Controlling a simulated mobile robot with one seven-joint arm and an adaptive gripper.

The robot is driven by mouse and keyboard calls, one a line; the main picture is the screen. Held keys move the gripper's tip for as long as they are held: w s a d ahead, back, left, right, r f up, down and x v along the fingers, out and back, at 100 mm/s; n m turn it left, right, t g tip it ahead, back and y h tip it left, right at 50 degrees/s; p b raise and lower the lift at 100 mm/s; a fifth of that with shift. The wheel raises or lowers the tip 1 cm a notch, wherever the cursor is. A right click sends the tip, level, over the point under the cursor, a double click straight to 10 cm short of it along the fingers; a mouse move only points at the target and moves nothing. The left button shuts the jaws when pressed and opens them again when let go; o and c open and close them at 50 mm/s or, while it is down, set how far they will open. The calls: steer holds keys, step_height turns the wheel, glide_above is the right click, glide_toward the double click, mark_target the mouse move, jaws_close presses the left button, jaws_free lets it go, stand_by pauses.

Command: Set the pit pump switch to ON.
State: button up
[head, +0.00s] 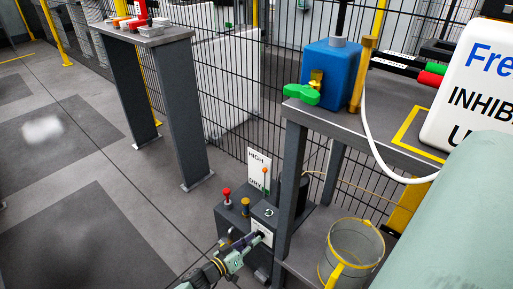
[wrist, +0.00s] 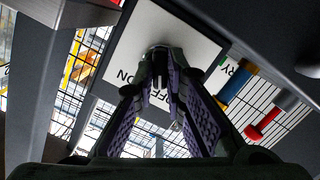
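The pit pump switch is on a white plate in the wrist view (wrist: 190,38), lettered ON and OFF, upside down there. Its small dark knob (wrist: 158,52) shows between the tips of my gripper (wrist: 161,75). The two purple-padded fingers converge there, one each side of the knob; whether they press on it is too dark to tell. In the head view the white plate (head: 262,229) is on a grey box (head: 232,222) at the low centre. My gripper (head: 252,241) reaches it from the lower left, its tips at the plate and hiding the knob. Which setting it has cannot be told.
The box also carries a red knob (head: 227,195), a yellow knob (head: 245,205) and a HIGH/DRY sign (head: 259,170). A grey bench (head: 345,125) with a blue tank (head: 331,72) stands close right. A bucket (head: 352,250) is below. Floor is clear at left.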

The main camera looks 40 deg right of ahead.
jaws_close()
steer(key=m, duration=0.4)
steer(key=shift+t, duration=0.4)
steer(key=shift+s, duration=0.1)
steer(key=shift+m+t+b, duration=0.45)
steer(key=shift+m+t, duration=0.15)
steer(key=shift+m, duration=1.3)
